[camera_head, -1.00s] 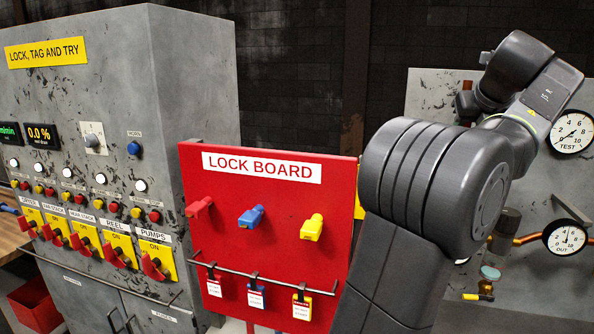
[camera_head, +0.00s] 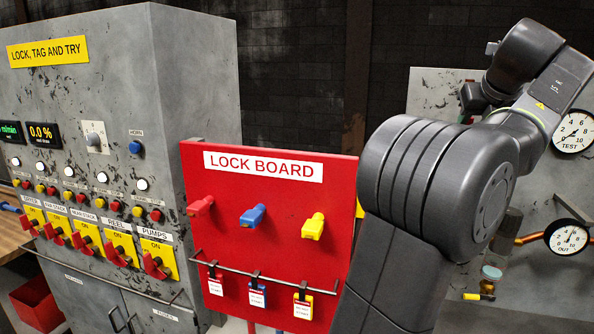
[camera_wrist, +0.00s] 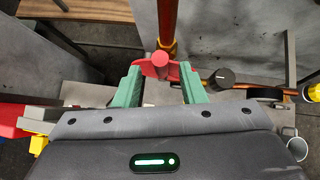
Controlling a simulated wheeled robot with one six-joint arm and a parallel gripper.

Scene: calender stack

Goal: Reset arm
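My arm (camera_head: 440,190) rises on the right of the head view, bent at the elbow, with its far end up at the top right. My gripper's fingers are not visible in that view. In the wrist view my gripper (camera_wrist: 161,72) shows two green fingers set wide apart. A red valve handle (camera_wrist: 160,66) on a copper-coloured pipe (camera_wrist: 168,25) lies between and beyond the fingertips. I see no clear grip on it, and the exact gap to the fingertips is hard to judge.
The red lock board (camera_head: 270,200) with red, blue and yellow locks stands left of my arm. A grey control cabinet (camera_head: 195,80) fills the left. A grey gauge panel (camera_head: 432,90) with gauges and pipes stands behind my arm. A black knob (camera_wrist: 222,78) is right of the handle.

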